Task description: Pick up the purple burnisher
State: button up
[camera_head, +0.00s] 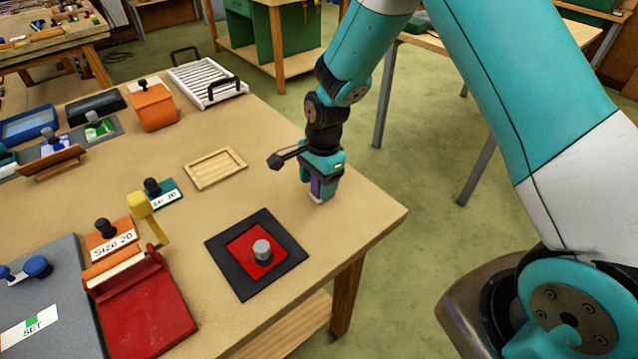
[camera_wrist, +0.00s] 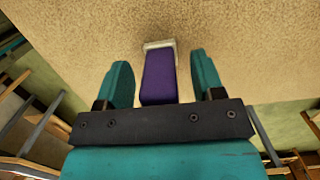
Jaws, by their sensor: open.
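The purple burnisher (camera_wrist: 159,78) shows in the wrist view between the two teal fingers of my gripper (camera_wrist: 160,85). It has a purple handle and a pale end plate at the tabletop. There is a gap on each side of it, so the fingers are apart from it. In the head view my gripper (camera_head: 319,195) points down close to the tabletop near the right edge. There the purple burnisher (camera_head: 316,187) is mostly hidden by the fingers, with its pale foot showing below them.
An empty wooden tray (camera_head: 215,168) lies left of my gripper. A black mat (camera_head: 225,255) with a red plate (camera_head: 250,262) and grey knob lies in front. A red lever tool (camera_head: 150,310) and labelled blocks stand further left. The table's right edge (camera_head: 385,225) is near.

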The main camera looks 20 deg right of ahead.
jog(key=c, duration=1)
jog(key=shift+o, duration=0.2)
jog(key=shift+r, duration=0.1)
notch_tip(320, 180, up, 20)
jog(key=b, duration=0.2)
